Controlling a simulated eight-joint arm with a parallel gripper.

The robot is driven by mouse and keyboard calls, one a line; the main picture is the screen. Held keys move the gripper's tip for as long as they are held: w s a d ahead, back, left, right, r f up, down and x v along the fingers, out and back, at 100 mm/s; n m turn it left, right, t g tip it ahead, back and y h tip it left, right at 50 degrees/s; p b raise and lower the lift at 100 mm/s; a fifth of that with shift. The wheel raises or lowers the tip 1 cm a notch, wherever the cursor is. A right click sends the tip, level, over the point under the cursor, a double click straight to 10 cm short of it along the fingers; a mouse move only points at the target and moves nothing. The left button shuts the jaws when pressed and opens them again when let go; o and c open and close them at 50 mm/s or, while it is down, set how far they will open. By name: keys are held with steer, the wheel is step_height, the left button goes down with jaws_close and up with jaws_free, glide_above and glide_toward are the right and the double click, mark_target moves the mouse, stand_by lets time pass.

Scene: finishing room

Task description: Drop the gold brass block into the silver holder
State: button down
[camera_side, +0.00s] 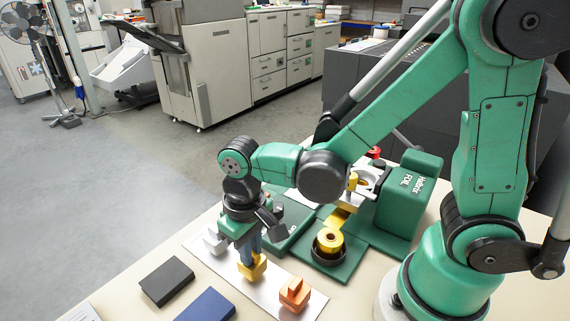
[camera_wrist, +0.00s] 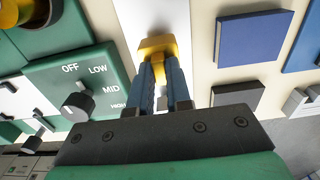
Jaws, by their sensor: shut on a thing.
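The gold brass block (camera_side: 253,268) has a stepped shape and is at the white strip on the table. My gripper (camera_side: 251,254) points down with its blue fingers shut on the block's upper part. In the wrist view, the gold block (camera_wrist: 160,45) shows at the tips of the blue fingers (camera_wrist: 164,68). I cannot tell whether the block touches the strip or is just above it. A silvery part (camera_side: 369,177) on the green foil machine, behind my gripper to the right, may be the silver holder; my arm partly hides it.
On the strip, a silver block (camera_side: 214,241) stands left of the gold one and a copper block (camera_side: 295,294) right. A gold foil roll (camera_side: 329,239) sits in a dark cup on the green machine (camera_side: 407,195). Dark (camera_side: 167,281) and blue (camera_side: 206,306) books lie in front.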

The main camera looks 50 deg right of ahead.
steer(key=shift+r, duration=3.65)
steer(key=shift+r, duration=0.1)
steer(key=shift+r, duration=0.3)
step_height(320, 180, up, 9)
steer(key=s+d+m, duration=0.3)
steer(key=d+m, duration=0.2)
steer(key=d, duration=0.8)
steer(key=s+d+m, duration=0.4)
steer(key=d, duration=0.8)
step_height(320, 180, down, 11)
steer(key=shift+d+r, duration=0.2)
steer(key=shift+d, duration=0.05)
